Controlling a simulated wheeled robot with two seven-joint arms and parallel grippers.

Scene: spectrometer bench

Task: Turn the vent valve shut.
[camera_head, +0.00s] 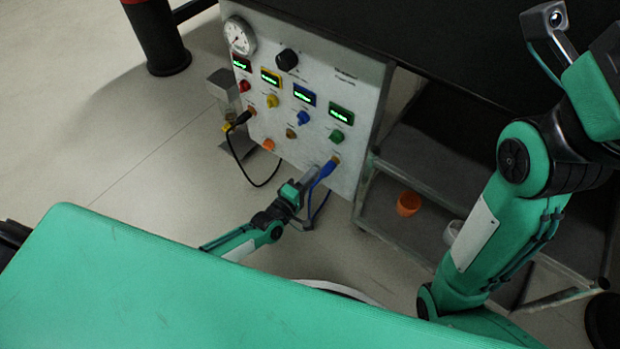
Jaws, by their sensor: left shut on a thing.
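The grey instrument panel (310,90) stands ahead, with a black knob (288,60), coloured knobs and a round gauge (239,36). The labels are too small to read, so I cannot tell which part is the vent valve. My left gripper (313,181) is at the panel's lower right. It is shut on a blue plug-like piece (328,168) that meets the panel front. Its fingers partly hide this piece. The green knob (336,135) is just above, apart from the gripper. My right arm rises at the right, and its gripper is not clearly seen.

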